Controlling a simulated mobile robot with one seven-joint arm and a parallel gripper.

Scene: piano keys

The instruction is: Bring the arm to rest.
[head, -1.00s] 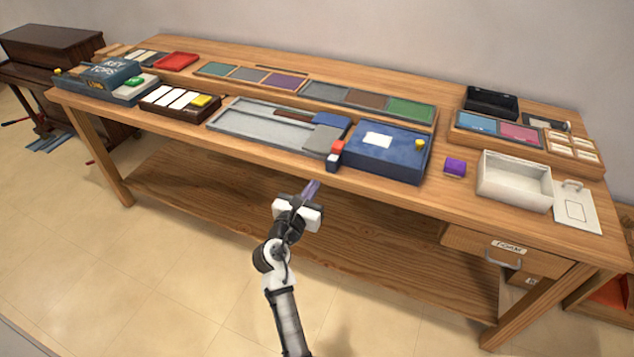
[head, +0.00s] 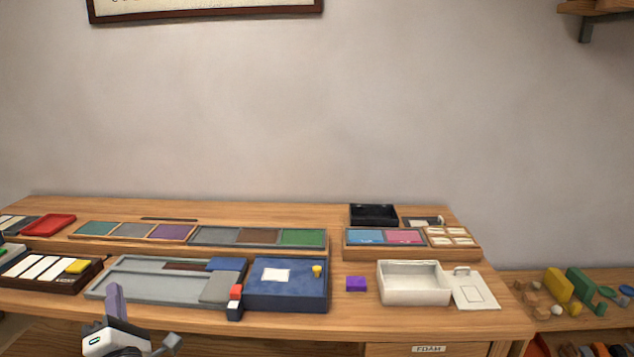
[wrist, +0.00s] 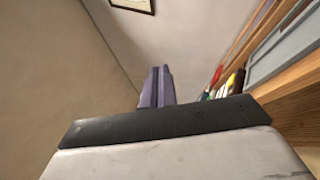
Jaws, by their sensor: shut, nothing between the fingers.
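My gripper (head: 114,298) is at the lower left of the head view, in front of the workbench (head: 480,322) near the grey tray. Its purple-grey fingers point up. In the wrist view the two fingers (wrist: 157,87) stand side by side, shut, with nothing held. Most of my arm is below the head view's lower edge.
The bench holds a grey tray (head: 145,287), a blue box (head: 290,295), a purple block (head: 356,284), a white open bin (head: 412,296) and a dark tray of white keys (head: 50,283). Toys lie on a shelf (head: 570,320) at the right.

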